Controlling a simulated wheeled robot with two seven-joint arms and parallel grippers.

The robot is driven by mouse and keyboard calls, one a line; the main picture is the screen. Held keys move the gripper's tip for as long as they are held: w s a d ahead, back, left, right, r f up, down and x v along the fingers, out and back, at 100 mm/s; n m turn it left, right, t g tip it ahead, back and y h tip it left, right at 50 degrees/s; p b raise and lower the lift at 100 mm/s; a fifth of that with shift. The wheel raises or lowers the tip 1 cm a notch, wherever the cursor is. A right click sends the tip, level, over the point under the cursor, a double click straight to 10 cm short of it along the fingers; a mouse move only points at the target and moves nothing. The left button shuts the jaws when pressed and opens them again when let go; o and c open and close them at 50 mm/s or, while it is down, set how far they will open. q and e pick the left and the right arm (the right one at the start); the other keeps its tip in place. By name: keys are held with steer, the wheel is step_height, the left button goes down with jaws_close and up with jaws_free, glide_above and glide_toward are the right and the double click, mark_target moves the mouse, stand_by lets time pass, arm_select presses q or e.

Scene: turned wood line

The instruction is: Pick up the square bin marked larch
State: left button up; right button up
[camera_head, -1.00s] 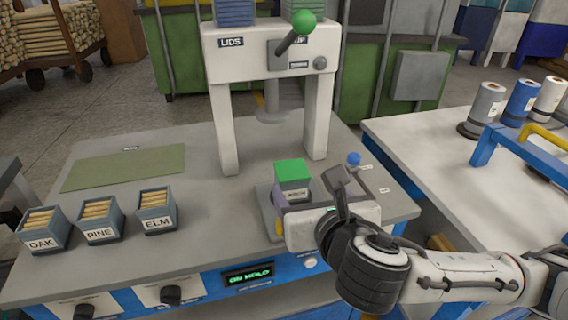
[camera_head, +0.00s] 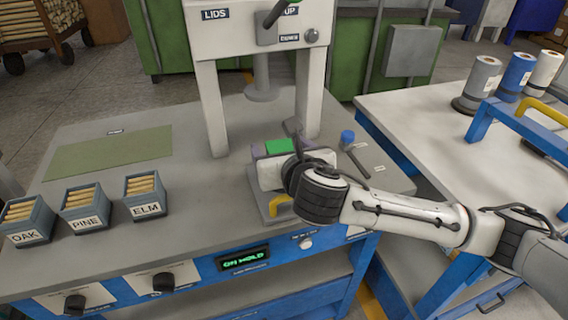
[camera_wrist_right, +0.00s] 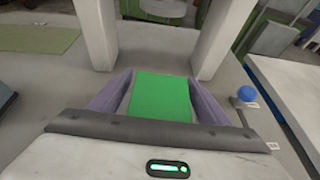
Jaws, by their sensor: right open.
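A square bin with a green top (camera_head: 281,146) stands under the front of the white press; its front label is hidden now by my right gripper and was too small to read clearly earlier. In the right wrist view its green top (camera_wrist_right: 161,97) fills the space between two purple-grey fingers. My right gripper (camera_head: 279,150) is open, with one finger on each side of the bin. I cannot tell whether the fingers touch it. My left gripper is not in view.
The white press (camera_head: 208,100) stands right behind the bin. Bins marked oak (camera_head: 28,236), pine (camera_head: 86,222) and elm (camera_head: 147,209) stand at the left. A blue knob (camera_head: 347,137) is close on the right. A green mat (camera_head: 108,153) lies clear.

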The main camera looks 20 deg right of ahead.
steer(key=shift+w, duration=0.2)
steer(key=c, duration=1.2)
